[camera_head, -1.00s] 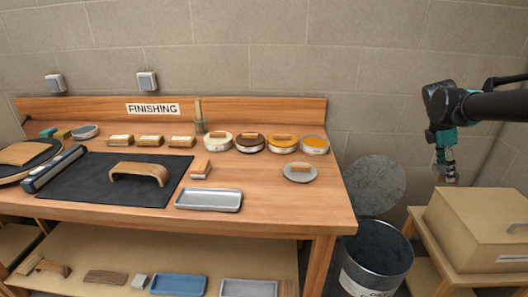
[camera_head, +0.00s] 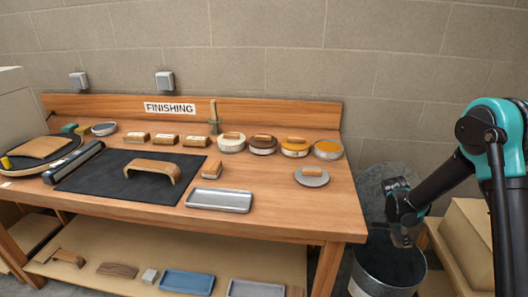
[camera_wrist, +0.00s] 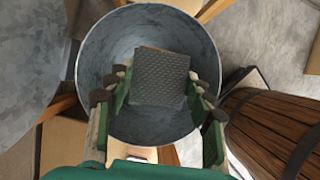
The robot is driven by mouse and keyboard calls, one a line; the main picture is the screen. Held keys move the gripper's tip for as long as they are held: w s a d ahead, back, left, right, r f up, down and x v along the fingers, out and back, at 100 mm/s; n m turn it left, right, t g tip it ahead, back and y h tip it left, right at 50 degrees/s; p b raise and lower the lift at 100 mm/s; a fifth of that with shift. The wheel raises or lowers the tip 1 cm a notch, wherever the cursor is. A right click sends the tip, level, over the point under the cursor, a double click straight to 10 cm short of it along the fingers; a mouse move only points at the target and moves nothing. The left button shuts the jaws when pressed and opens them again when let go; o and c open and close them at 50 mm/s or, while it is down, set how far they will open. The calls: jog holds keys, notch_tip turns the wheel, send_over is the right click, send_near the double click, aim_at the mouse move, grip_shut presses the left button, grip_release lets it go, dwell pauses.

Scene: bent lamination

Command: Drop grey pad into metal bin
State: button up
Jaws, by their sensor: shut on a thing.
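The metal bin (camera_head: 385,275) stands on the floor at the right end of the bench, with its round lid (camera_head: 372,182) raised behind it. My gripper (camera_head: 401,240) is over the bin's mouth in the head view. In the wrist view my gripper (camera_wrist: 157,95) is shut on the grey pad (camera_wrist: 160,78), a squarish textured piece with a brownish edge at its top. The pad shows inside the outline of the bin's round rim (camera_wrist: 84,60), above the bin's grey inside. In the head view the pad is small and partly hidden by my gripper.
The wooden bench (camera_head: 270,205) left of the bin holds a black mat, a metal tray (camera_head: 220,200), several round tins and a grey disc (camera_head: 311,177). A tan box (camera_head: 470,235) on a stand is right of the bin.

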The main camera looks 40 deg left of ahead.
jog(key=shift+f, duration=2.35)
jog(key=o, duration=1.2)
jog(key=shift+r, duration=0.1)
jog(key=v, duration=1.2)
